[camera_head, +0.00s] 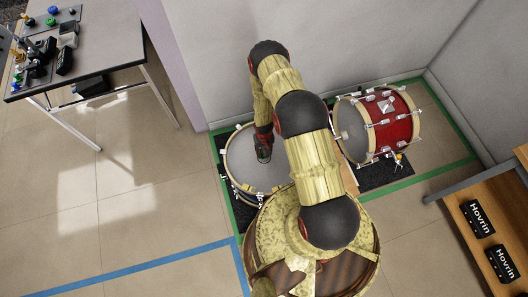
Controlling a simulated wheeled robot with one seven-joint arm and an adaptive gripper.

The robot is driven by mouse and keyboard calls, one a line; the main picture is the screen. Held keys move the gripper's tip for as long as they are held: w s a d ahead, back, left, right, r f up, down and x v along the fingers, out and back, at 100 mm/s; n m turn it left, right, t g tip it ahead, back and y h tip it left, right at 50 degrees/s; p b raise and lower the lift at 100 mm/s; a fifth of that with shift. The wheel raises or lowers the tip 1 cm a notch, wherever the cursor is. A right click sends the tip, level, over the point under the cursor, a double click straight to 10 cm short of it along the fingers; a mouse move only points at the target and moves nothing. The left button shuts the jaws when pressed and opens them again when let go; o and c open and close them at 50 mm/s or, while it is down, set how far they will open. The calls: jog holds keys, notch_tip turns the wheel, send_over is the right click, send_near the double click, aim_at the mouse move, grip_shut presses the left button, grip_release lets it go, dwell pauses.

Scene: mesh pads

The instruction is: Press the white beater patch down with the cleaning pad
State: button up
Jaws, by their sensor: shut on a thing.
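My gripper (264,140) is above or on the grey head of the left drum (245,165), left of my arm. It is shut on a small dark thing, most likely the cleaning pad (264,154), which is hard to make out. I cannot tell whether the pad touches the drum head. I do not see the white beater patch clearly; the gripper, pad or arm may cover it. My arm hides the right part of this drum.
A red drum (390,119) lies on its side on a dark mat (385,175) at right, by the walls. A wooden shelf (470,187) with black boxes is at lower right. A cluttered table (112,40) stands at upper left. The left floor is clear.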

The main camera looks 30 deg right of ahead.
jog(key=shift+r+p, duration=1.6)
jog(key=shift+r, duration=0.8)
jog(key=shift+f, duration=0.2)
